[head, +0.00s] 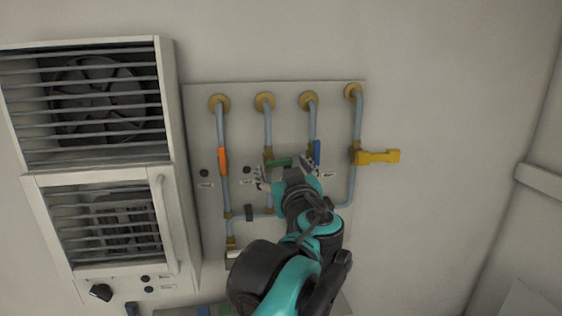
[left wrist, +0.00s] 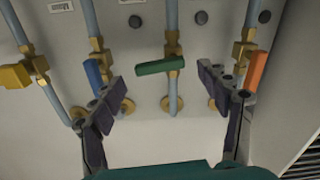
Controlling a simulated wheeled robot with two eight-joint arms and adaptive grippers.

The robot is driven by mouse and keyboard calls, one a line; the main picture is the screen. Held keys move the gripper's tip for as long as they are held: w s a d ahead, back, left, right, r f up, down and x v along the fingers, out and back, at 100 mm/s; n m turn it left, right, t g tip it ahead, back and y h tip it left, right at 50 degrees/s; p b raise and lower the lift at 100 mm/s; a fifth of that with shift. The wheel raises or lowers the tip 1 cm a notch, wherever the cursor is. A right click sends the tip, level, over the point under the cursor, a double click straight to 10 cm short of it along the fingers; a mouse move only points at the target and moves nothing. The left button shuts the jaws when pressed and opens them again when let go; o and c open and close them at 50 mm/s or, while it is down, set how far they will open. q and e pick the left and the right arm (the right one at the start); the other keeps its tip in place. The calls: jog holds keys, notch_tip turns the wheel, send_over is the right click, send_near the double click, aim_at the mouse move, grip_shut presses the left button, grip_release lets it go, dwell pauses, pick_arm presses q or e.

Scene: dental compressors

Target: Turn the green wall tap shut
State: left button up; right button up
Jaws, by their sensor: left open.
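The green wall tap (head: 279,162) is on the second pipe from the left on the wall panel. Its green handle lies crosswise to its upright pipe, at a brass valve body. My left gripper (head: 284,170) is open in front of this tap, with one finger to each side. In the left wrist view the green handle (left wrist: 160,66) shows between and just beyond the open fingers (left wrist: 160,80), with nothing held. I cannot tell whether a finger touches it. My right gripper is not in view.
An orange handle (head: 223,161) and a blue handle (head: 317,152) stand along their pipes on either side. A yellow handle (head: 377,157) sticks out crosswise at the right. A slatted cabinet (head: 168,120) stands left of the panel. The wall farther right is clear.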

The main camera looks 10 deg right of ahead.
pick_arm(q)
jog(key=shift+w, duration=0.9)
jog(key=c, duration=1.2)
jog(key=shift+o, duration=0.2)
jog(key=shift+f+m, duration=0.15)
jog(key=shift+m, duration=0.85)
jog(key=o, duration=1.2)
jog(key=shift+c, duration=0.2)
jog(key=s, duration=1.2)
